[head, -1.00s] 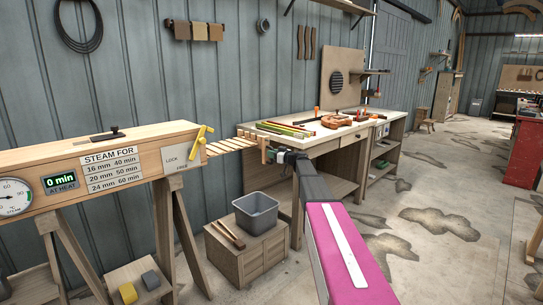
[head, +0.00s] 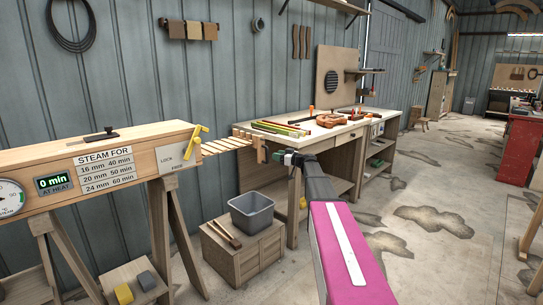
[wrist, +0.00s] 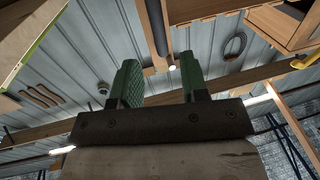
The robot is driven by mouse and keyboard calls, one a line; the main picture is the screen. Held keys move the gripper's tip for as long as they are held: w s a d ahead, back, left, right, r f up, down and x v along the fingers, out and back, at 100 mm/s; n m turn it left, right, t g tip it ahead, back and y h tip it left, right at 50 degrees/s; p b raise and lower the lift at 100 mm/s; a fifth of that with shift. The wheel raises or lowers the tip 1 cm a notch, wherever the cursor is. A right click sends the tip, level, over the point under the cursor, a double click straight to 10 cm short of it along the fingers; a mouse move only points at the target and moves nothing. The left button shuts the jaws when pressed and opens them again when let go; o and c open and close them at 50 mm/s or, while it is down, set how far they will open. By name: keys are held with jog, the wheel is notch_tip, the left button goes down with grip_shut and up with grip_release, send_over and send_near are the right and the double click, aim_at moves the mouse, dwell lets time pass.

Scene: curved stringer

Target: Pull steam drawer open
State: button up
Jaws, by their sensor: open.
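The steam box (head: 130,148) is a long pale wooden box on trestles at the left. Its slatted wooden drawer (head: 228,146) sticks out of the box's right end, with an upright end piece (head: 262,150) at its outer end. A yellow lever (head: 197,143) sits at that box end by a LOCK/FREE label. My gripper (head: 283,157) is just right of the end piece, with a small gap between them. In the wrist view its two green fingers (wrist: 161,82) are apart with nothing between them. The yellow lever (wrist: 306,61) also shows there at the right.
A workbench (head: 330,138) with tools and coloured strips stands behind my gripper. A grey bin (head: 252,212) sits on a wooden crate (head: 245,250) below the drawer. A red cabinet (head: 521,150) is far right. The floor to the right is mostly clear.

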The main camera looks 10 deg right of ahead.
jog(key=v, duration=0.3)
jog(key=shift+s+d, duration=0.25)
jog(key=shift+s, duration=0.05)
jog(key=s+a+f+m+g+h, duration=0.2)
jog(key=s+a+f+g, duration=0.3)
jog(key=s+f, duration=0.4)
jog(key=s+a+f+m+g+h, duration=0.1)
jog(key=s+a+f+g+h, duration=0.1)
jog(key=s+a+f, duration=0.7)
jog(key=s+d+f+m+g+h, duration=0.1)
jog(key=s+f+m+g+h, duration=0.2)
jog(key=s, duration=1)
jog(key=s+d+f+m+g+h, duration=0.2)
jog(key=s+f+h, duration=0.3)
jog(key=s, duration=0.8)
jog(key=shift+s+f+m+g+h, duration=0.2)
jog(key=shift+f+m+g+h, duration=0.2)
jog(key=shift+f+m, duration=0.15)
